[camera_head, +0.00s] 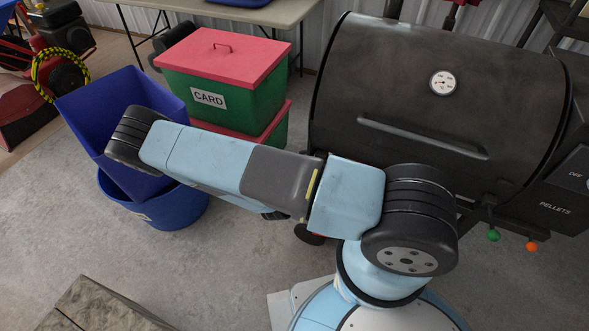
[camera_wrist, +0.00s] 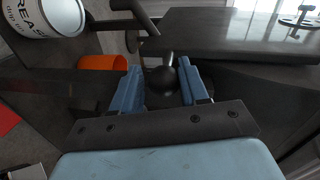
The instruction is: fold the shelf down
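In the wrist view a dark flat panel (camera_wrist: 225,38), which looks like the shelf, extends across the upper right, seen at a slant. My gripper (camera_wrist: 160,72) has its two blue fingers apart. A black ball knob on a short stem (camera_wrist: 163,86) shows between or just beyond them; I cannot tell whether they touch it. In the head view the black barrel grill (camera_head: 430,85) stands at the right, with a round dial and a long handle. I cannot make out the shelf in the head view. My arm stretches left there, and my gripper is hidden.
In the wrist view a white lettered can (camera_wrist: 50,15) and an orange cylinder (camera_wrist: 103,63) are at the left. In the head view a green bin with a red lid (camera_head: 225,75) and a blue tub (camera_head: 165,210) stand left of the grill.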

